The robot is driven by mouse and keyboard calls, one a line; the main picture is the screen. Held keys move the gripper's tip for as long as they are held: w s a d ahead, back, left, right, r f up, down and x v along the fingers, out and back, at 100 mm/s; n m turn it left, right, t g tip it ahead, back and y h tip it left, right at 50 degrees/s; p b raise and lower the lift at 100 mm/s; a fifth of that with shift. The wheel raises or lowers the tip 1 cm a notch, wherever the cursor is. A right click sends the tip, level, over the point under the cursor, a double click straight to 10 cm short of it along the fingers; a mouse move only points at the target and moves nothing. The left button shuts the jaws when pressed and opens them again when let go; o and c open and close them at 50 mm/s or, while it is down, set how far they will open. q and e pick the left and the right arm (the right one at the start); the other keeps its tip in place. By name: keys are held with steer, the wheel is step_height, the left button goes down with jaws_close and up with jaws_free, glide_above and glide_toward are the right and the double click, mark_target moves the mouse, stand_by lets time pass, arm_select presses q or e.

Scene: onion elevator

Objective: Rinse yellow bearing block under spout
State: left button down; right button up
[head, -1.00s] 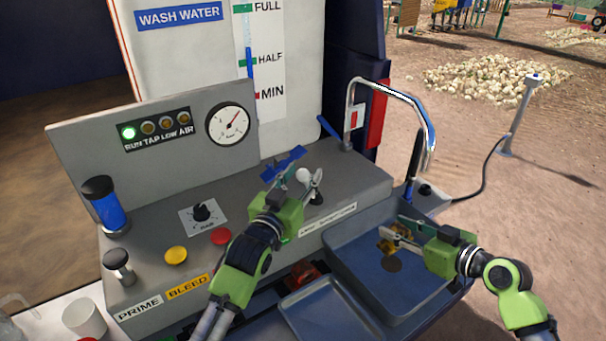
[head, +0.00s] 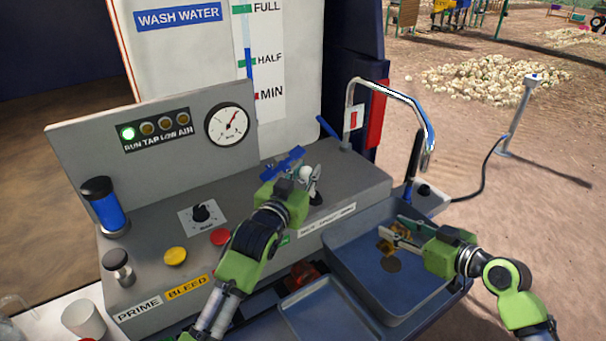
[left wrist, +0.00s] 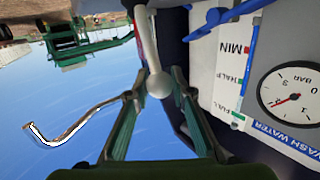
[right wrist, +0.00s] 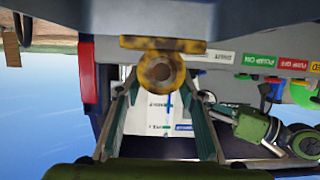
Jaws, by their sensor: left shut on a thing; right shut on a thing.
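The yellow bearing block (right wrist: 160,68) has dark worn patches and a round hole. My right gripper (head: 394,238) is shut on it. In the head view the block (head: 386,248) hangs over the basin (head: 345,258), partly hidden by the fingers. The curved metal spout (head: 408,103) stands behind the basin, its end up and right of the block. I make out no water stream. My left gripper (head: 296,176) is shut on a white ball-ended lever (left wrist: 148,45) on the grey console; the ball lies between its fingertips in the left wrist view.
The grey console (head: 255,205) carries a yellow button (head: 175,257), a red button (head: 221,237), a knob (head: 201,213) and a pressure gauge (head: 230,125). A shallow tray (head: 325,310) lies left of the basin. A white cup (head: 84,320) stands at lower left.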

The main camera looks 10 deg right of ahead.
arm_select(q)
steer(key=shift+w+d, duration=0.1)
steer(key=shift+d, duration=0.15)
steer(key=c, duration=1.8)
jaws_free()
steer(key=shift+o, duration=0.2)
steer(key=v, duration=1.2)
steer(key=shift+r, duration=0.2)
